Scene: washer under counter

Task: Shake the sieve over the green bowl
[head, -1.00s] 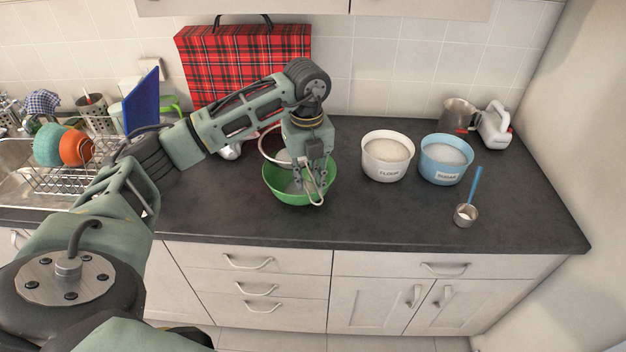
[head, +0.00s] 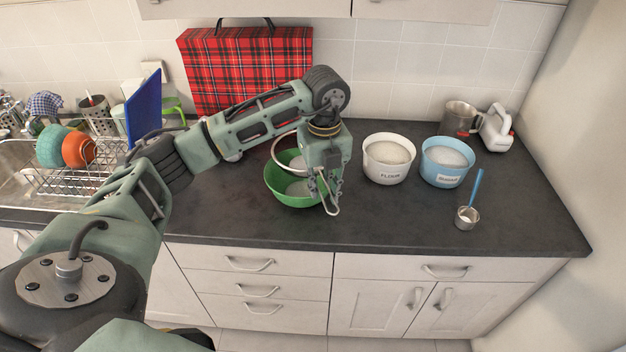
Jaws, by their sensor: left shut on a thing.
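The green bowl (head: 283,195) stands on the dark counter, with some white content showing inside. My left gripper (head: 328,190) is shut on the sieve's handle (head: 333,208), just above the bowl's right side. The sieve's pale round rim (head: 275,156) shows behind and left of the gripper, over the back of the bowl. The gripper and wrist hide much of the sieve and the bowl's right part. Whether the sieve touches the bowl I cannot tell. My right gripper is not in view.
To the right stand a white flour tub (head: 388,172), a blue sugar tub (head: 443,175) and a measuring cup with blue handle (head: 466,216). A dish rack (head: 75,178) is at left, a red plaid case (head: 240,70) behind. The front counter strip is clear.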

